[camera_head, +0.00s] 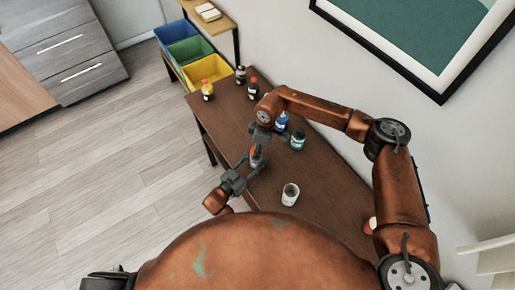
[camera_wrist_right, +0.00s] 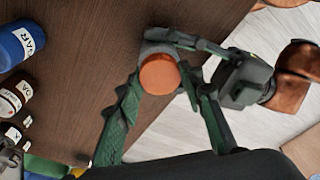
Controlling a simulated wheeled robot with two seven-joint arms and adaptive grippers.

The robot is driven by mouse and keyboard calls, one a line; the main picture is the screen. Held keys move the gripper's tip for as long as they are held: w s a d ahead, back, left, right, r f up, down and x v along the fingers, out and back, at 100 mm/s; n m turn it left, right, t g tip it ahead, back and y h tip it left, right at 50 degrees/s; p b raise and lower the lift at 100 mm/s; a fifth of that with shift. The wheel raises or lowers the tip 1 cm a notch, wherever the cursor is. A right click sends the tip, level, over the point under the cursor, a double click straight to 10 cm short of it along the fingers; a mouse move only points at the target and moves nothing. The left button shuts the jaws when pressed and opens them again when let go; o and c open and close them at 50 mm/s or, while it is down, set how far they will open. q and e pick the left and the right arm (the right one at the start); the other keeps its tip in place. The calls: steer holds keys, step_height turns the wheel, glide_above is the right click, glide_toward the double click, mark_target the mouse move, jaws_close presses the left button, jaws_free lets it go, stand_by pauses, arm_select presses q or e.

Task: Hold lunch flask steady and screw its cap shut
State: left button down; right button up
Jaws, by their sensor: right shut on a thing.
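The lunch flask (camera_head: 255,161) stands on the brown table, mostly covered by my grippers. Its round orange cap (camera_wrist_right: 159,75) shows from above in the right wrist view, over a grey flask body. My right gripper (camera_wrist_right: 160,84) reaches down from above with its two green fingers on either side of the cap, shut on it. My left gripper (camera_head: 249,164) comes in low from the side; it also shows in the right wrist view (camera_wrist_right: 168,58). Its fingers lie around the flask body below the cap and appear shut on it. The thread under the cap is hidden.
A white cup (camera_head: 290,195), a blue bottle (camera_head: 281,122) and a teal jar (camera_head: 298,140) stand near the flask. A yellow bottle (camera_head: 207,91) and two dark bottles stand at the far end. Coloured bins (camera_head: 207,70) lie beyond the table. A wall bounds the right.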

steer(key=o, duration=0.8)
steer(key=r, duration=0.4)
steer(key=d+r, duration=0.1)
steer(key=r, duration=0.7)
steer(key=shift+s+d, duration=0.1)
steer(key=shift+d, duration=0.3)
arm_select(q)
steer(key=c, duration=1.1)
jaws_free()
steer(key=shift+c, duration=0.2)
steer(key=v, duration=1.2)
